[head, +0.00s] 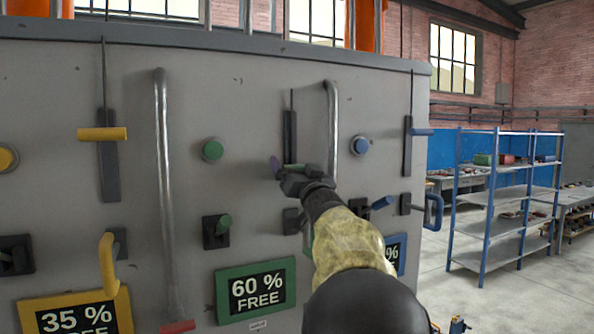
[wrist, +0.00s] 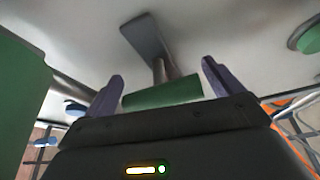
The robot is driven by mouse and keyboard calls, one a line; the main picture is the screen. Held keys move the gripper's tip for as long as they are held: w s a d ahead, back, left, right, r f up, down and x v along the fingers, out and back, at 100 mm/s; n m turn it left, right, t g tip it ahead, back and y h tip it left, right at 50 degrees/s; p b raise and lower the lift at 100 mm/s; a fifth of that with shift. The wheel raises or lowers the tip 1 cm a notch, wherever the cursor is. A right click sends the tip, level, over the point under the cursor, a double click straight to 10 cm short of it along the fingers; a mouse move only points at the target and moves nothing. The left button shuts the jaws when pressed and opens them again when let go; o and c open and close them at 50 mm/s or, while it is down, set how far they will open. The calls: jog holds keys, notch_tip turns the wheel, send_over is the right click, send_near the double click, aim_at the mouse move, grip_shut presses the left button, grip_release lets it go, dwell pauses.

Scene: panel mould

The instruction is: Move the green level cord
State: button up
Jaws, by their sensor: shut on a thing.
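The green level cord has a short green bar handle (wrist: 163,92) on a stem, which stands out from the dark slot plate (wrist: 143,36) in the wrist view. In the head view its dark slot (head: 290,135) runs upright on the grey panel, with a thin cord above it. My gripper (head: 287,169) is at the lower part of this slot, shut on the green bar, with its purple fingers at the two ends of the bar in the wrist view (wrist: 161,84). In the head view, my gripper hides most of the handle.
A bent metal rail (head: 333,120) stands just right of the slot, and a longer one (head: 163,190) further left. A green button (head: 212,150), a green lever (head: 222,224) and the "60 % FREE" sign (head: 256,290) are nearby. Yellow (head: 103,134) and blue (head: 421,132) level handles flank them.

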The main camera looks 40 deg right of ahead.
notch_tip(320, 180, up, 9)
jog(key=p, duration=0.6)
jog(key=shift+r+p, duration=0.15)
jog(key=shift+p, duration=0.15)
jog(key=shift+s+a+r, duration=0.1)
jog(key=shift+a, duration=0.05)
jog(key=o, duration=1.1)
jog(key=shift+r, duration=0.1)
jog(key=shift+f, duration=0.2)
jog(key=shift+s+f, duration=0.1)
jog(key=shift+f, duration=0.05)
jog(key=b+v, duration=0.8)
jog(key=v, duration=0.9)
jog(key=shift+b, duration=0.3)
